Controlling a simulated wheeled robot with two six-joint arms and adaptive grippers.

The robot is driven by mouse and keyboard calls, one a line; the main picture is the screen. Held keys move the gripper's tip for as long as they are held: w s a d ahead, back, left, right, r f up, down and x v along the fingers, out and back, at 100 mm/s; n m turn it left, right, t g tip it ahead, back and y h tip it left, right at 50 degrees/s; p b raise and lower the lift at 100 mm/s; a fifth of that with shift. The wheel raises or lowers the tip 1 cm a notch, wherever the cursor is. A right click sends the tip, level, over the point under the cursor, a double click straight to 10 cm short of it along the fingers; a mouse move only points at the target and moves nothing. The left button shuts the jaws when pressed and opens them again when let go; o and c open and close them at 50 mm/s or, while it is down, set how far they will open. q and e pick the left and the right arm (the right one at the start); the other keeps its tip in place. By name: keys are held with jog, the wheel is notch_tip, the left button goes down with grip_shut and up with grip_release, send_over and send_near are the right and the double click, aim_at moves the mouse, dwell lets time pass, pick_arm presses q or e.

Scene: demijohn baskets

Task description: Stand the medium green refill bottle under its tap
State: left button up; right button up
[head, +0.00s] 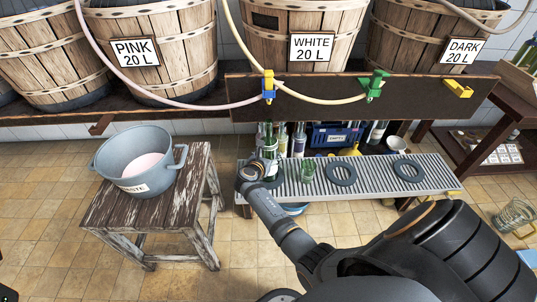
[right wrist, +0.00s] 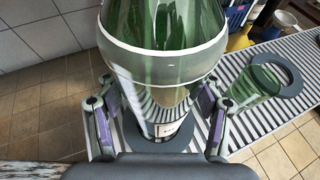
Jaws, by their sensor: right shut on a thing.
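A green glass bottle (head: 270,143) is upright at the left end of the grey slatted drip tray (head: 437,180), below the blue-and-yellow tap (head: 268,86). My right gripper (head: 262,172) is shut on it. In the right wrist view the bottle (right wrist: 165,25) rises between the two fingers (right wrist: 160,110); a pale label shows low on it. A dark ring shows at its foot; I cannot tell whether the bottle rests on it. A smaller green glass vessel (head: 307,171) stands to its right, also in the right wrist view (right wrist: 254,85). My left gripper is not in view.
A green tap (head: 375,85) and a yellow tap (head: 458,88) sit further right on the board. A grey tub (head: 132,155) stands on a stool (head: 150,215) at left. Several bottles and a blue crate (head: 330,134) stand behind.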

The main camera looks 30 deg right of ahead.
jog(key=shift+f, duration=0.1)
jog(key=o, duration=1.7)
jog(key=shift+f, duration=0.1)
jog(key=shift+s+a, duration=0.2)
jog(key=shift+a, duration=0.05)
jog(key=v, duration=0.7)
jog(key=shift+d, duration=0.1)
